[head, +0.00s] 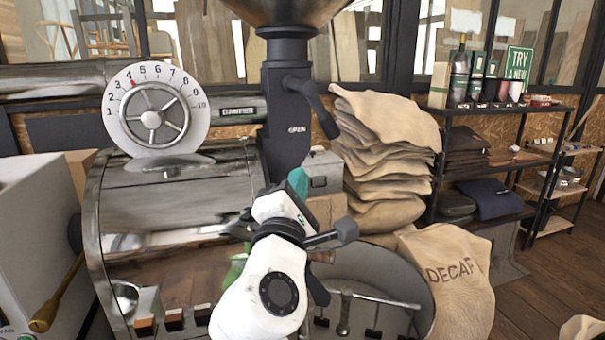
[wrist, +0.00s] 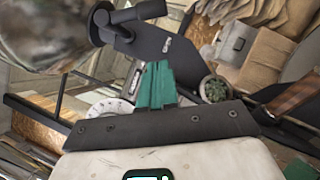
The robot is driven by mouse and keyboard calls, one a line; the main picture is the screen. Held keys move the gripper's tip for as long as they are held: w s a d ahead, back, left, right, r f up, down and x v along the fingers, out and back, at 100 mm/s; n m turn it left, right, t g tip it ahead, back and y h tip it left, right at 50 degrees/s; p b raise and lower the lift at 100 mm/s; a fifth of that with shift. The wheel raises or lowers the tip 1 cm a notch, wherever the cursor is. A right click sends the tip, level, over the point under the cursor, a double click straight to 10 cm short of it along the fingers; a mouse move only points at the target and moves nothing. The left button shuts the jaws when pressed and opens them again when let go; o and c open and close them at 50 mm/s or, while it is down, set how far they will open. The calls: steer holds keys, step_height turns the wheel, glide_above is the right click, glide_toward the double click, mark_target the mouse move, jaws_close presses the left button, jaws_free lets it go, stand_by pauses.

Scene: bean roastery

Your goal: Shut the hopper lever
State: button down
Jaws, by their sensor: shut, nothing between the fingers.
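The hopper lever (head: 318,108) is a dark handle on the black hopper neck (head: 277,130). It slants from its pivot down to the right, beside a white OPEN label. In the wrist view the lever (wrist: 140,12) shows at the top, and part of the label shows on the neck. My gripper (head: 298,182) has teal fingers, shut and empty. It is in front of and below the lever in the head view, apart from it. In the wrist view the gripper (wrist: 155,88) points towards the neck below the lever, with a visible gap to the handle.
A white numbered damper dial (head: 152,110) stands on the roaster at left. A grey box (head: 322,172) and stacked sacks (head: 385,165) stand right of the neck. A round metal cooling tray (head: 408,275) and a DECAF sack (head: 450,275) are lower right.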

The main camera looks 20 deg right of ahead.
mark_target(320, 110)
steer(key=w+d+r+p, duration=0.3)
steer(key=w+d, duration=0.3)
steer(key=w, duration=0.2)
steer(key=shift+d+r, duration=0.4)
steer(key=shift+r, duration=0.1)
steer(key=shift+d, duration=0.2)
